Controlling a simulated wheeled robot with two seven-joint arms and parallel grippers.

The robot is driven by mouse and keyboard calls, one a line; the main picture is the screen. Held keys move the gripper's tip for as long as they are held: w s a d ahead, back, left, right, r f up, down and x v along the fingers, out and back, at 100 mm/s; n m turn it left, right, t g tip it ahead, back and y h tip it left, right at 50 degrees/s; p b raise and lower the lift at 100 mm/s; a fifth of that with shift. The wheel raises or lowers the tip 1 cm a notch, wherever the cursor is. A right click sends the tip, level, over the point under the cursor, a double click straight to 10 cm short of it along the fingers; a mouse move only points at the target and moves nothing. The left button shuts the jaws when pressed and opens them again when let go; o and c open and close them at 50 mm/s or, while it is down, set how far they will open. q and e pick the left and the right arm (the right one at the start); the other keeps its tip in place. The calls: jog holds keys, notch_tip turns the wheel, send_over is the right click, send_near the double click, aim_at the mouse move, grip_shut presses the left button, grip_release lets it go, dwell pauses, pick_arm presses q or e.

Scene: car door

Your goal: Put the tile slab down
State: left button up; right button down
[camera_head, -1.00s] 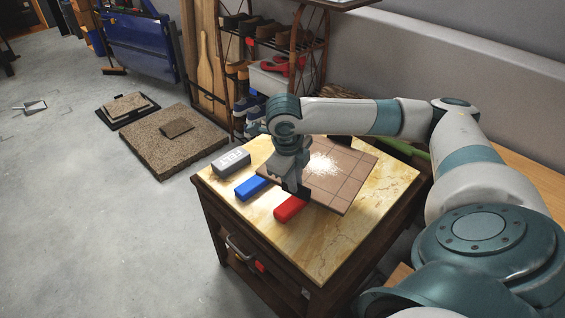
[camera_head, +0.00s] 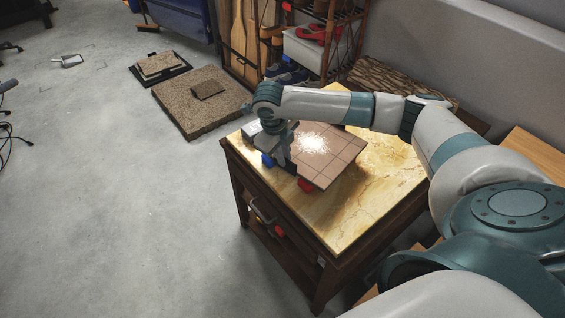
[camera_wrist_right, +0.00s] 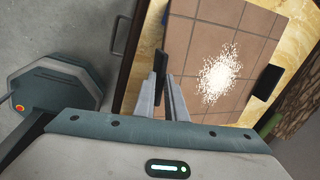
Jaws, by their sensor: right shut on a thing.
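The tile slab (camera_head: 340,160) is a brown square-gridded plate with a patch of white grains (camera_head: 313,144) on top. My right gripper (camera_head: 291,166) is shut on its left edge, over the table (camera_head: 385,190). The wrist view shows the slab (camera_wrist_right: 197,50) with one finger on either side of its edge at the gripper (camera_wrist_right: 165,72). The slab partly hides a red block (camera_head: 306,185) and a blue block (camera_head: 267,160). I cannot tell clearly whether it touches them or hangs just above. My left gripper is not in view.
The table's right and near parts are clear. A black block (camera_wrist_right: 268,82) shows beside the slab in the wrist view. Stacked slabs (camera_head: 203,108) lie on the floor, and a shelf (camera_head: 338,45) stands behind.

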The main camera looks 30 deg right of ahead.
jog(key=shift+w, duration=0.2)
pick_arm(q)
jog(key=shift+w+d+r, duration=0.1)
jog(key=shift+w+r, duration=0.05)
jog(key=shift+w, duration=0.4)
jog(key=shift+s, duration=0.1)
pick_arm(e)
jog(key=shift+a+p+x, duration=0.2)
jog(key=shift+p+x, duration=0.1)
jog(key=shift+x, duration=0.7)
jog(key=shift+a+p+x, duration=0.25)
jog(key=shift+p+x, duration=0.05)
jog(key=shift+x, duration=0.7)
jog(key=c, duration=1.8)
grip_release()
jog(key=shift+s+a+f, duration=0.1)
jog(key=shift+s+f, duration=0.05)
jog(key=shift+s, duration=0.05)
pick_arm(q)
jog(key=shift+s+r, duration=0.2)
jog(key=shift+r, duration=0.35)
